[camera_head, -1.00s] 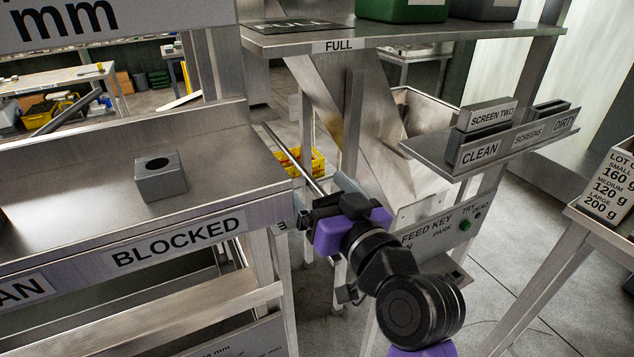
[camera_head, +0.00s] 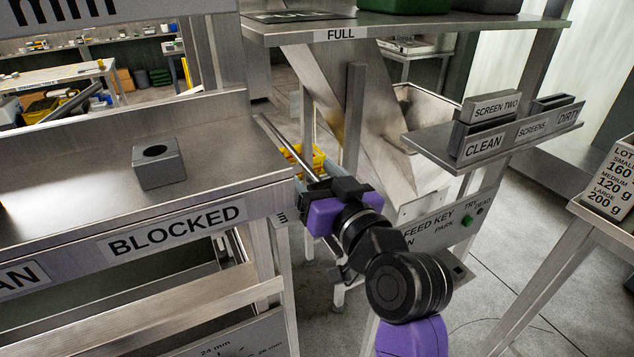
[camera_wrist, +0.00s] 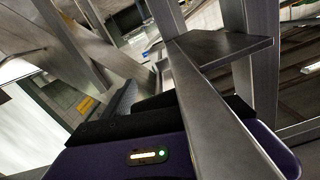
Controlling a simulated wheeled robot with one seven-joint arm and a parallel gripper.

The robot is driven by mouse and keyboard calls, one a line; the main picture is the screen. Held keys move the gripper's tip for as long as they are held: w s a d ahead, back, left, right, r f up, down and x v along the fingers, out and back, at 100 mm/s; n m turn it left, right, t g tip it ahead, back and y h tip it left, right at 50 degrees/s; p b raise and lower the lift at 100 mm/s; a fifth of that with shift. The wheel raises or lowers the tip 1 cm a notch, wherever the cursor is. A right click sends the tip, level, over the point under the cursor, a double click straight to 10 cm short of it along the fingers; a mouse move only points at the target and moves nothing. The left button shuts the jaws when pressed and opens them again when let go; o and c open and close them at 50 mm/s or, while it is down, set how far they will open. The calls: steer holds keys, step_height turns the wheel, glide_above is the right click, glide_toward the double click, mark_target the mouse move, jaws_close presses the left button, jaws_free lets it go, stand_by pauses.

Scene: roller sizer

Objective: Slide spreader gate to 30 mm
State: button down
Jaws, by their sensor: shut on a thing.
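My gripper (camera_head: 322,194), with purple and black housing, is at the right end of the steel bench, beside a partly hidden label ending in "mm" (camera_head: 282,217). Its jaws are shut on a part that I take to be the spreader gate; the housing hides most of it in the head view. Thin metal rods (camera_head: 285,145) run from the gripper up and left, towards the back. In the wrist view the dark jaws (camera_wrist: 155,105) show behind a broad steel bar crossing the picture. The gate's scale reading cannot be made out.
A grey block with a round hole (camera_head: 158,168) sits on the bench above the BLOCKED label (camera_head: 175,229). Right of my arm are the FEED KEY panel (camera_head: 440,222) and the screen shelf (camera_head: 500,140).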

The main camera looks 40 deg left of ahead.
mark_target(302, 159)
steer(key=shift+b+x, duration=0.6)
steer(key=shift+x, duration=1.25)
steer(key=shift+c, duration=1.2)
jaws_free()
steer(key=shift+b+v, duration=0.7)
steer(key=shift+v, duration=3.2)
